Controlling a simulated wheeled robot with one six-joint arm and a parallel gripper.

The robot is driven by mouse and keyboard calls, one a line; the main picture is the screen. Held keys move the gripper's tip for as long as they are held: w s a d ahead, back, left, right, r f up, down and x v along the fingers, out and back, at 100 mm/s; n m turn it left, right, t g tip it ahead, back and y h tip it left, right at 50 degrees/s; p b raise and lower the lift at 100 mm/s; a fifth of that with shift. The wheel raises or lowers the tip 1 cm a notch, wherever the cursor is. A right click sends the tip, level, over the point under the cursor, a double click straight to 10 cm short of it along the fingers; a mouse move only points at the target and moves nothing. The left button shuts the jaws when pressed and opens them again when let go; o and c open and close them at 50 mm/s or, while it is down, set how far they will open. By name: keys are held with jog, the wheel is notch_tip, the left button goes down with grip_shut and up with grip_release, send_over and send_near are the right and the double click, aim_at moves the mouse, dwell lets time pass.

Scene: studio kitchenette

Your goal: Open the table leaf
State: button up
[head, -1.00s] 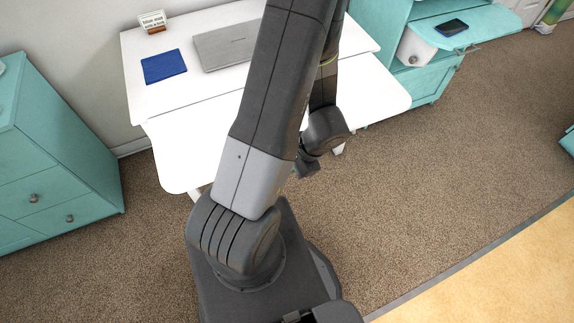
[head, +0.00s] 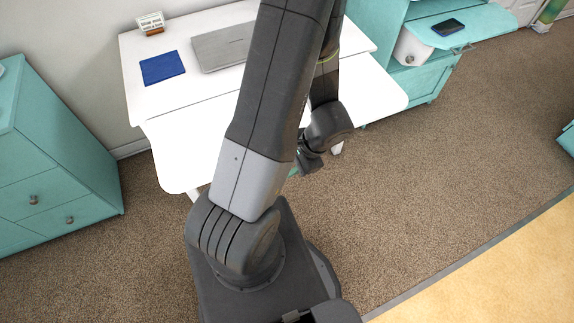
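The white table (head: 205,91) stands against the wall. Its white leaf (head: 178,152), with rounded front corners, spans the table's front side and looks raised, about level with the top. A seam separates the two. My arm crosses in front and hides the middle of both. My gripper (head: 305,163) is at the leaf's front edge, right of the arm's lower link, pointing down and left. Its fingers are mostly hidden, so I cannot tell whether they are open or touch the leaf.
A closed laptop (head: 222,47), a blue book (head: 162,68) and a small sign (head: 151,23) are on the tabletop. A teal drawer cabinet (head: 52,165) stands at left. A teal cabinet (head: 431,84) with a phone (head: 448,27) on its open flap is at right. The carpet (head: 430,190) at right is clear.

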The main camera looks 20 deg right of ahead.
jog(key=p+v, duration=0.1)
jog(key=v, duration=1.1)
jog(key=shift+a+f, duration=0.1)
jog(key=b+x, duration=0.1)
jog(key=x, duration=1.2)
jog(key=shift+w+a+f+b, duration=0.1)
jog(key=shift+w+f+b, duration=0.05)
jog(key=shift+f+b, duration=0.2)
